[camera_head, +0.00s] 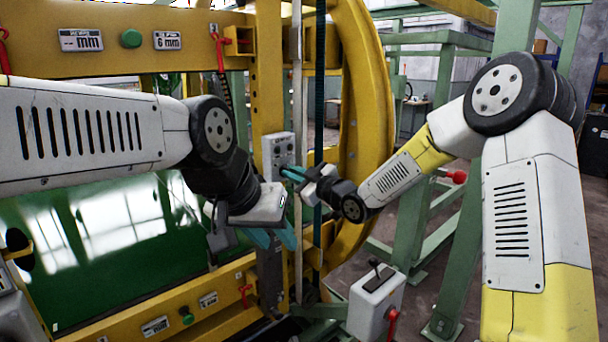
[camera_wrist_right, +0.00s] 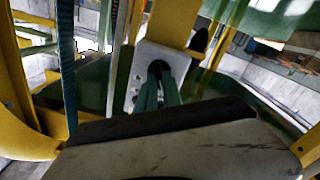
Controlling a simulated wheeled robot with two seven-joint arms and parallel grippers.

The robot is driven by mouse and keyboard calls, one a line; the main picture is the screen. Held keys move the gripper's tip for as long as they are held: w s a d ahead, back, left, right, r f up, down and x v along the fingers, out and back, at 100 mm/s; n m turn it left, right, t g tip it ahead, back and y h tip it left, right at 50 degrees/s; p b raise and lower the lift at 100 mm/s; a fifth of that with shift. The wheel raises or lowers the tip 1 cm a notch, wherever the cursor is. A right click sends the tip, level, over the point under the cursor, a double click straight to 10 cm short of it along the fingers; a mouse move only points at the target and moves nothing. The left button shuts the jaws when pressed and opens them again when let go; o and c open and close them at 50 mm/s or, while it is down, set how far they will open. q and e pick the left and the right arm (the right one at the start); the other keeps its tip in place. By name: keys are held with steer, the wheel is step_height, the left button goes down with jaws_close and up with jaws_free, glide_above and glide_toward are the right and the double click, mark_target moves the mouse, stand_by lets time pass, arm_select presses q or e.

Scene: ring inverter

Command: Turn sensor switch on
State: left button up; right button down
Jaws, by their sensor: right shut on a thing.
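The sensor switch is a light grey box (camera_head: 278,152) with dark round knobs, fixed to a yellow upright in the head view. The same grey box (camera_wrist_right: 178,62) is in the upper middle of the right wrist view. My right gripper (camera_head: 290,174) reaches it from the right, with its teal fingers at the lower part of the box. In the right wrist view its fingers (camera_wrist_right: 157,80) are shut on a dark knob (camera_wrist_right: 156,68) on the box front, mostly hidden between them. My left gripper (camera_head: 274,236) is lower, in front of the yellow frame; its teal fingers look apart and empty.
A large yellow ring (camera_head: 366,140) stands right of the box. A dark vertical strap (camera_head: 320,100) runs close to my right gripper. A grey lever box (camera_head: 376,300) with a red handle is below. Green posts stand at the right.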

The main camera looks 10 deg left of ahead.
steer(key=m, duration=1.3)
steer(key=shift+w+d+f+m, duration=0.1)
steer(key=shift+w+d+m, duration=0.2)
steer(key=shift+m, duration=0.1)
stand_by(0.4)
steer(key=c, duration=1.5)
jaws_free()
steer(key=v, duration=0.7)
steer(key=shift+s+d, duration=0.25)
